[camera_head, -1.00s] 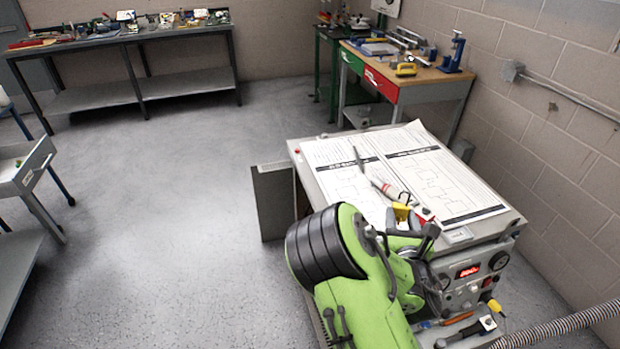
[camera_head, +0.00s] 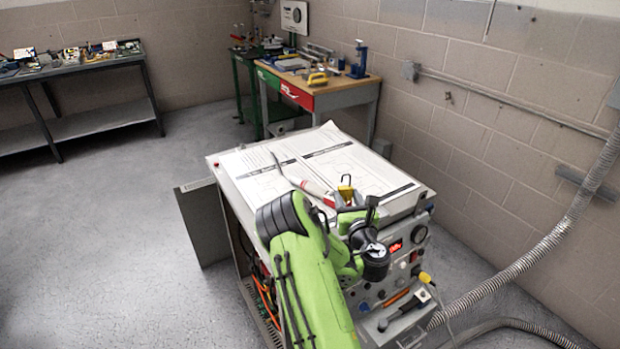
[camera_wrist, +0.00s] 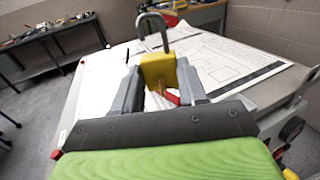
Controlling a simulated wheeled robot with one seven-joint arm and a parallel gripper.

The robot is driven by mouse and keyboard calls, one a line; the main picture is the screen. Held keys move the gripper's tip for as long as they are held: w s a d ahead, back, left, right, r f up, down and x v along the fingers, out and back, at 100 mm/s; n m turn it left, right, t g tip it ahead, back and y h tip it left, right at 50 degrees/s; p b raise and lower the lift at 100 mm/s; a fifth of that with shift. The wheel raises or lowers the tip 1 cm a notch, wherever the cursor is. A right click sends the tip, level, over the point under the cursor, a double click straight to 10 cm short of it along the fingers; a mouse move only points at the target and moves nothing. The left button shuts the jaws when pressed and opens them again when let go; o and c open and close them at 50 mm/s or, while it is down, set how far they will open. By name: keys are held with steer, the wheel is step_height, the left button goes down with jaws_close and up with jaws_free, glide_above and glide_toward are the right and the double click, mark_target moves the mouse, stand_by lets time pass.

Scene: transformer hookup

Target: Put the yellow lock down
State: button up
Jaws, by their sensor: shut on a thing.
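The yellow lock (camera_wrist: 158,69) with its grey metal shackle (camera_wrist: 152,30) is held between the two grey fingers of my gripper (camera_wrist: 160,85) in the wrist view. The shackle points away from the gripper. In the head view the yellow lock (camera_head: 346,190) shows small above the cabinet top, at the end of my green arm. My gripper (camera_head: 347,205) is partly hidden there by my own arm. I cannot tell whether the lock touches the surface below it.
Printed diagram sheets (camera_head: 340,163) cover much of the cabinet top (camera_head: 408,201). A red and white tool (camera_head: 312,189) lies on them, beside the lock. The cabinet's front panel (camera_head: 385,270) has knobs and a red display. A workbench (camera_head: 345,86) stands behind.

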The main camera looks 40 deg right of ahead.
steer(key=f+b, duration=0.2)
steer(key=f, duration=0.1)
steer(key=f+b, duration=0.2)
steer(key=f, duration=0.1)
steer(key=d+f+b, duration=0.1)
steer(key=f+b, duration=0.1)
steer(key=f, duration=0.2)
steer(key=shift+s, duration=0.3)
steer(key=shift+f, duration=0.3)
steer(key=o, duration=1.2)
steer(key=shift+r, duration=0.1)
steer(key=shift+r, duration=0.1)
